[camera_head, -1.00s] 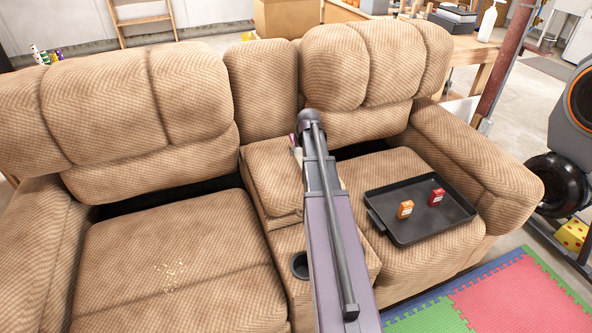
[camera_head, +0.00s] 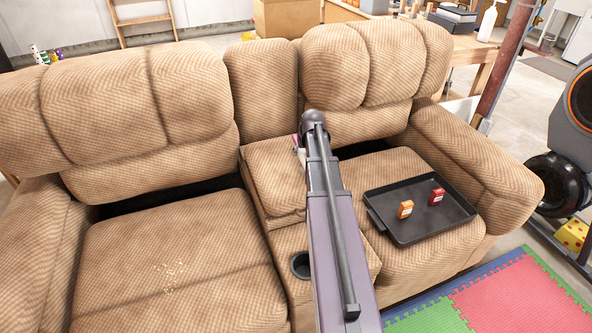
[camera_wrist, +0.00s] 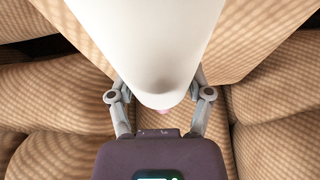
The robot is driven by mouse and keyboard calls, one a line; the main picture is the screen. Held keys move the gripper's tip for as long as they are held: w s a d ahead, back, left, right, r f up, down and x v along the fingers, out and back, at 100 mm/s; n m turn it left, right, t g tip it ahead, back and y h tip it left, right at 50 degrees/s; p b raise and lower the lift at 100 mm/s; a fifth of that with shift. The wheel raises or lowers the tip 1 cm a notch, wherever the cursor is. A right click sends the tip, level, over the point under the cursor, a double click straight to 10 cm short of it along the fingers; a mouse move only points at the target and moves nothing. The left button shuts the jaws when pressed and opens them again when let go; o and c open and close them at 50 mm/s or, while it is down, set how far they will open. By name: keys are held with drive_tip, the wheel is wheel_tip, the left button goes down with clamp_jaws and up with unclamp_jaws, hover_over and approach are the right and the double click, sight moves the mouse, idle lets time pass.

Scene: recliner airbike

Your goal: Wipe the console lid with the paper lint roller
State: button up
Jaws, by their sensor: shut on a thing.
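The console lid (camera_head: 270,182) is the tan ribbed pad between the two seats in the head view, partly covered by my arm. The paper lint roller (camera_wrist: 150,45) fills the upper middle of the wrist view as a wide white cylinder, with a small pink part showing at its near end. My gripper (camera_wrist: 160,88) is shut on it, one finger on each side. In the head view my arm hides most of the gripper and roller; only a small pink and white bit shows at the lid's back. I cannot tell whether the roller touches the lid.
A cup holder (camera_head: 300,265) is in front of the lid. Light crumbs (camera_head: 172,277) lie on the left seat. Backrests rise behind.

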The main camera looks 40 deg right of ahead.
drive_tip(key=shift+f+b, duration=0.65)
drive_tip(key=shift+f, duration=0.05)
drive_tip(key=shift+f+b, duration=0.75)
idle(2.5)
drive_tip(key=shift+s, duration=0.1)
drive_tip(key=shift+s, duration=0.6)
drive_tip(key=shift+w, duration=0.15)
drive_tip(key=shift+w, duration=0.85)
drive_tip(key=shift+w, duration=0.15)
drive_tip(key=shift+w, duration=0.4)
drive_tip(key=shift+r, duration=0.1)
